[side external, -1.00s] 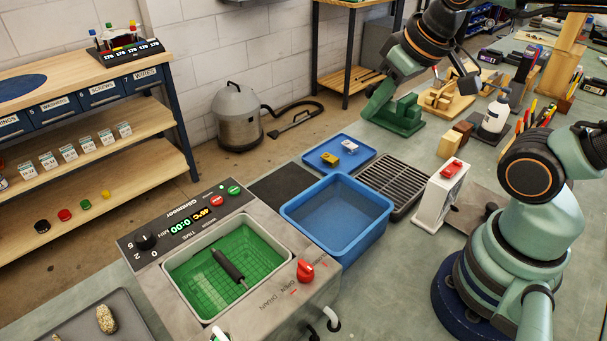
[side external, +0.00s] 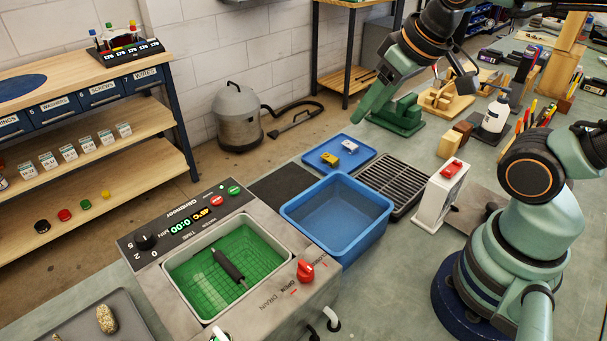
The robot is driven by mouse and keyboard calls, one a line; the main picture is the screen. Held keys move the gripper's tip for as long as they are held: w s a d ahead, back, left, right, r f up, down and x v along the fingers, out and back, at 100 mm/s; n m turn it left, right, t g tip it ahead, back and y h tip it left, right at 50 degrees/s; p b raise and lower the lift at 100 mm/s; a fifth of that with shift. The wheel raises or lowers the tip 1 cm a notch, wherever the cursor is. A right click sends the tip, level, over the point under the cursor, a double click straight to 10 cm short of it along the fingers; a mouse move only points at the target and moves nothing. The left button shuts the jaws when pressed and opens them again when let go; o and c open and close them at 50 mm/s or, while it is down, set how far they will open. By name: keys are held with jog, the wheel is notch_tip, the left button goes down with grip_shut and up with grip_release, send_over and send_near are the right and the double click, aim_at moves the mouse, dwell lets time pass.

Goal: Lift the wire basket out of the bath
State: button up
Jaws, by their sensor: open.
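The bath (side external: 170,290) is a metal tank of green liquid set in a bench unit at the lower left centre. The wire basket (side external: 195,285) sits down in the liquid, its mesh faint through the green. Its black handle (side external: 229,264) slants up above the basket. My gripper (side external: 368,112) is at the upper right centre, far from the basket and empty, beside a green block-like holder. Its jaws are small here and partly merge with that holder.
A blue tub (side external: 335,215) stands right of the bath, with a blue tray (side external: 338,166) holding small yellow and silver pieces behind it. A dark grate (side external: 392,184) and a white box with a red switch (side external: 440,200) lie further right. A red drain knob (side external: 305,270) is at the bath's right.

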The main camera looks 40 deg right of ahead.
jog(key=w+a+f+g+y, duration=0.1)
jog(key=w+a+f+y, duration=0.15)
jog(key=a, duration=0.95)
jog(key=g, duration=0.2)
send_near(229, 265)
jog(key=shift+x, duration=5.35)
grip_shut()
